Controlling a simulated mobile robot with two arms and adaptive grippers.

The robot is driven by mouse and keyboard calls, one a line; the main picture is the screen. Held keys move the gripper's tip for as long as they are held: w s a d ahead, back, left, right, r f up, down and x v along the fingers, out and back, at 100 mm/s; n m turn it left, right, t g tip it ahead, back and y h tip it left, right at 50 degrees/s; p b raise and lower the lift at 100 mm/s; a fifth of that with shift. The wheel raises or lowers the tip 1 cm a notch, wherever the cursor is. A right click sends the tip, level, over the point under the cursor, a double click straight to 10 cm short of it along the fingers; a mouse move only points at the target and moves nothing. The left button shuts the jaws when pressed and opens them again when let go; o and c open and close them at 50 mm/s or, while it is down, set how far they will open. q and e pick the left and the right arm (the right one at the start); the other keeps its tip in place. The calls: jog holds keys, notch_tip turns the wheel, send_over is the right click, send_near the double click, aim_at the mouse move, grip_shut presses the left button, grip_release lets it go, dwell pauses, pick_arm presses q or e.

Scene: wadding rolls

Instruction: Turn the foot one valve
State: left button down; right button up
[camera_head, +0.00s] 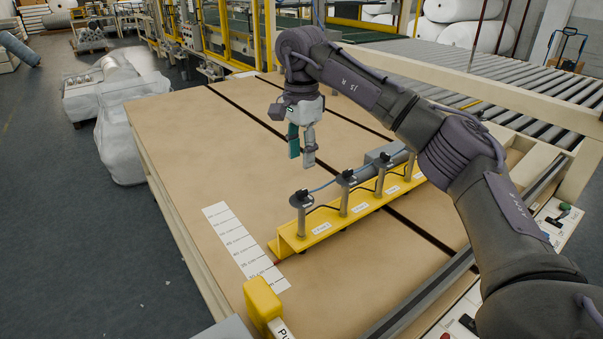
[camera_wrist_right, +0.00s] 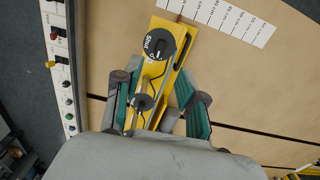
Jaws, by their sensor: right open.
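Several valves with grey posts and dark round tops stand in a row on a yellow rail (camera_head: 330,227). The nearest valve (camera_head: 301,217) is at the rail's left end. The rail's small labels are too small to read surely, so I cannot tell which valve is foot one. My right gripper (camera_head: 302,156) is open and empty, pointing down above the board, apart from the valves. In the wrist view, two dark round valve tops (camera_wrist_right: 155,44) show; the farther carries white lettering like "SHUT". The nearer top (camera_wrist_right: 141,102) lies between the open fingers in the picture. My left gripper is out of view.
A white measuring strip (camera_head: 241,245) lies on the brown board (camera_head: 180,130), left of the rail. A yellow block (camera_head: 262,301) stands at the front edge. Wrapped rolls (camera_head: 130,110) lie left of the board; a roller conveyor (camera_head: 480,75) is behind. Board left of the gripper is clear.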

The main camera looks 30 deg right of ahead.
jog(key=shift+r, duration=1.5)
